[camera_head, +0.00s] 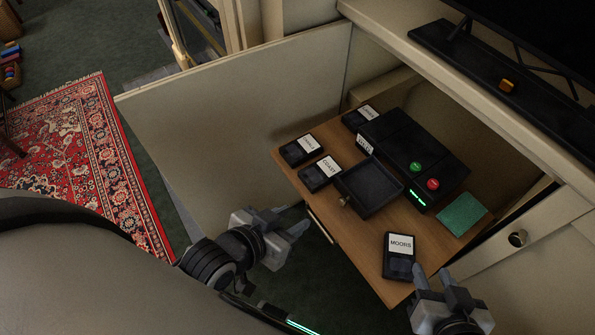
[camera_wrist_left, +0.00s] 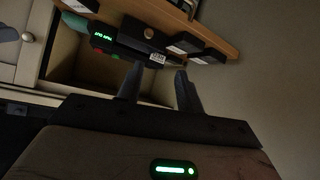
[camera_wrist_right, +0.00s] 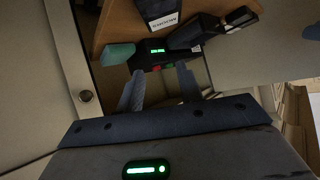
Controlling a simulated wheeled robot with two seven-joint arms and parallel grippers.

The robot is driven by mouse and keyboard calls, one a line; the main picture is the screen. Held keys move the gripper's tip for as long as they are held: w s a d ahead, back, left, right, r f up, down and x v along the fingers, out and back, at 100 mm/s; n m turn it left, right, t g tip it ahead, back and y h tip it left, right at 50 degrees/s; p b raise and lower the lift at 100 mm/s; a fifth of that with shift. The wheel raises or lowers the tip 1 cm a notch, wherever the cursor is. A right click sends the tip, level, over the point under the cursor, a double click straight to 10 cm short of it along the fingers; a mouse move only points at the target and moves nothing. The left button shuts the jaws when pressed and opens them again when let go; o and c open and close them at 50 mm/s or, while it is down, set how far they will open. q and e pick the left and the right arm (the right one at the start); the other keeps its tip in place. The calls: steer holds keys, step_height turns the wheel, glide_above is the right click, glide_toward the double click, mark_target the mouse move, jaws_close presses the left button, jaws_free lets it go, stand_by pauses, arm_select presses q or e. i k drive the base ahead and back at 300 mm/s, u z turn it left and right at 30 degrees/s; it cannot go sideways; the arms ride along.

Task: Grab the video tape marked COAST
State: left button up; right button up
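The COAST tape (camera_head: 318,174) is a black cassette with a white label, lying flat near the left edge of a wooden shelf (camera_head: 345,235) in the head view. My left gripper (camera_head: 290,221) is open and empty, in front of the shelf's edge and apart from the tape; its spread fingers also show in the left wrist view (camera_wrist_left: 158,80). My right gripper (camera_head: 432,272) is open and empty beside the MOORS tape (camera_head: 399,257), near the shelf's front right; its spread fingers show in the right wrist view (camera_wrist_right: 160,85).
Two more labelled tapes lie behind COAST, one nearer (camera_head: 301,149) and one farther (camera_head: 359,118). A black player (camera_head: 415,145) with green and red buttons has its small knobbed drawer (camera_head: 369,187) out next to COAST. A green box (camera_head: 462,213) lies right. An open cabinet door (camera_head: 240,110) stands left.

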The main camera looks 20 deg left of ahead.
mark_target(319, 174)
steer(key=z, duration=3.55)
steer(key=k, duration=0.1)
steer(key=u, duration=4.7)
steer(key=k, duration=0.2)
steer(key=z, duration=0.95)
steer(key=i, duration=0.15)
steer(key=z, duration=0.45)
steer(key=k, duration=0.65)
steer(key=u, duration=0.9)
steer(key=i, duration=1)
steer(key=u, duration=0.05)
